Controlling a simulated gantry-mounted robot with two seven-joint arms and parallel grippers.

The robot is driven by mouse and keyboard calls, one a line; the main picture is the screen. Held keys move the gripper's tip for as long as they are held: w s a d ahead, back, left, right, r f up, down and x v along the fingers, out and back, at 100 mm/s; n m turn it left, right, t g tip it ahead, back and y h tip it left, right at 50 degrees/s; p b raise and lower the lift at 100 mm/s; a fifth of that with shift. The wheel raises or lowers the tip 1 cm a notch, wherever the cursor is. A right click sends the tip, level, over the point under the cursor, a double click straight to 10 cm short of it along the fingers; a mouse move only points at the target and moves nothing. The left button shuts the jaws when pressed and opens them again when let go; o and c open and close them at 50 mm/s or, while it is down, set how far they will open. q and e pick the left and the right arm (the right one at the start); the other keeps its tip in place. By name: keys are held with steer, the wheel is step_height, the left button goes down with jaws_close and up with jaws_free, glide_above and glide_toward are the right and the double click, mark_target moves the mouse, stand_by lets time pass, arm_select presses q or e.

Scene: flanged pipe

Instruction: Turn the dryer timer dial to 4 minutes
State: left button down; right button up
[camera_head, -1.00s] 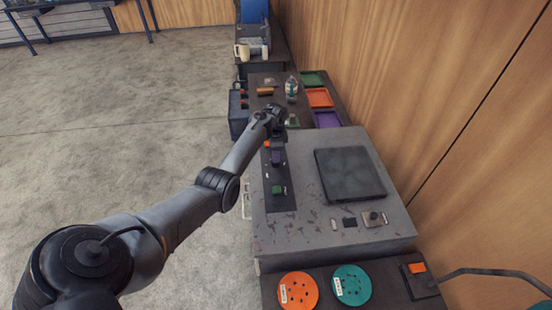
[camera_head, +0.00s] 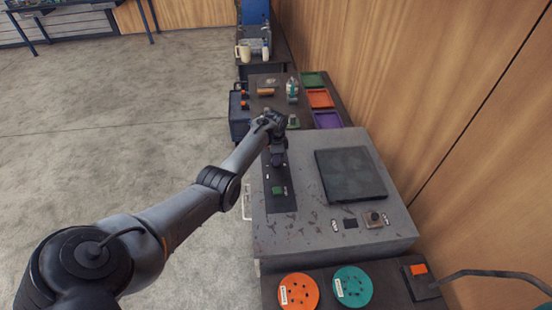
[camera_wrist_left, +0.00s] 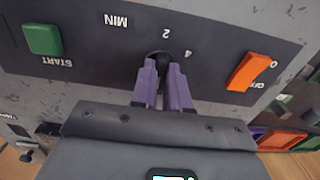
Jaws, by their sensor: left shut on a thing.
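The dryer's dark control strip (camera_head: 280,206) runs along the left edge of the grey machine top. My left gripper (camera_head: 278,158) is over this strip, with its arm coming in from the left. In the left wrist view, its purple fingers (camera_wrist_left: 163,84) are shut on the small black timer dial (camera_wrist_left: 163,59). The printed marks 2 (camera_wrist_left: 166,33) and 4 (camera_wrist_left: 188,53) show upside down beside the dial. I cannot tell exactly where the dial points. In the head view the gripper hides the dial. My right gripper is not in view.
A green START button (camera_wrist_left: 43,39) and an orange switch (camera_wrist_left: 248,72) by the OFF mark flank the dial. A dark square plate (camera_head: 350,174) lies on the machine top. Beyond stand a bottle (camera_head: 292,90) and coloured trays (camera_head: 320,98). Floor on the left is clear.

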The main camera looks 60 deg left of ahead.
arm_select(q)
steer(key=shift+n, duration=0.5)
steer(key=shift+n+p, duration=0.55)
steer(key=shift+n, duration=0.05)
steer(key=n, duration=0.2)
steer(key=shift+n+p, duration=0.3)
steer(key=shift+p, duration=0.1)
steer(key=n, duration=0.3)
steer(key=shift+n+p, duration=0.3)
steer(key=n, duration=0.2)
steer(key=shift+n, duration=0.4)
steer(key=n, duration=0.2)
steer(key=shift+n, duration=0.3)
steer(key=n, duration=0.3)
steer(key=shift+f+n, duration=0.1)
steer(key=shift+n, duration=0.3)
steer(key=n+b, duration=0.1)
steer(key=n, duration=0.5)
